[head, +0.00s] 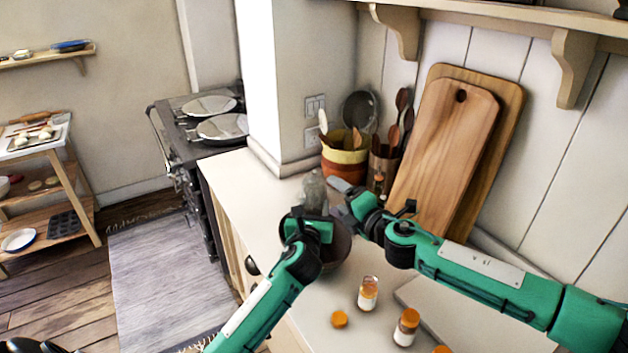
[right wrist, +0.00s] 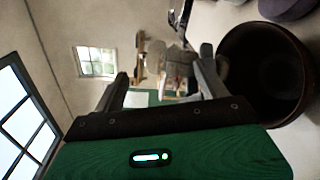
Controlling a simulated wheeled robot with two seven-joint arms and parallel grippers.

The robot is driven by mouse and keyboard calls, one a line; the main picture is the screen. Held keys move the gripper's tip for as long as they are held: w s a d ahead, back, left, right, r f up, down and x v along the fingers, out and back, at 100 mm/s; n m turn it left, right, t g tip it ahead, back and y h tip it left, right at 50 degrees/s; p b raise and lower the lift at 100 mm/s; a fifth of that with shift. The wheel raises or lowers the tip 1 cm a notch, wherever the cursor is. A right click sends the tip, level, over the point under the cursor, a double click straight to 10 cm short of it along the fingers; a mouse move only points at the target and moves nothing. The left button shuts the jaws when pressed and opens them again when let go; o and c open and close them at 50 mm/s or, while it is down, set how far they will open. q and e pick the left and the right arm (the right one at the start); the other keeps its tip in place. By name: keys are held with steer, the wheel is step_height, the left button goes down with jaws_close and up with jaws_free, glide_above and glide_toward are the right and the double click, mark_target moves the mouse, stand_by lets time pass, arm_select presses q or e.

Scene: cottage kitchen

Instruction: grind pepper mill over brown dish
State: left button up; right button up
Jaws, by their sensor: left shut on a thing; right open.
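The brown dish (head: 338,252) stands on the counter, partly hidden behind my left gripper. It is large and dark at the right of the right wrist view (right wrist: 262,75). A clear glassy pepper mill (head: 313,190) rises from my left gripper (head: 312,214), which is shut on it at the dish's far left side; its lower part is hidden. My right gripper (head: 338,194) is open, just right of the mill. In the right wrist view a blurred greyish shape, likely the mill (right wrist: 176,62), lies between the open fingers (right wrist: 165,82); I see no contact.
A utensil crock (head: 345,163) and cutting boards (head: 440,150) stand behind my right arm. The counter (head: 245,185) is clear at the left.

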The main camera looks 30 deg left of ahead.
mark_target(314, 180)
steer(key=w+a+n, duration=0.1)
steer(key=a+n, duration=0.2)
steer(key=w+a+n, duration=0.1)
steer(key=a+n, duration=0.2)
steer(key=n, duration=0.1)
steer(key=w+a+n+t, duration=0.1)
steer(key=w+a+n, duration=0.1)
steer(key=a+n, duration=0.1)
steer(key=shift+a+f, duration=0.15)
stand_by(0.7)
steer(key=shift+c, duration=0.2)
steer(key=c, duration=0.9)
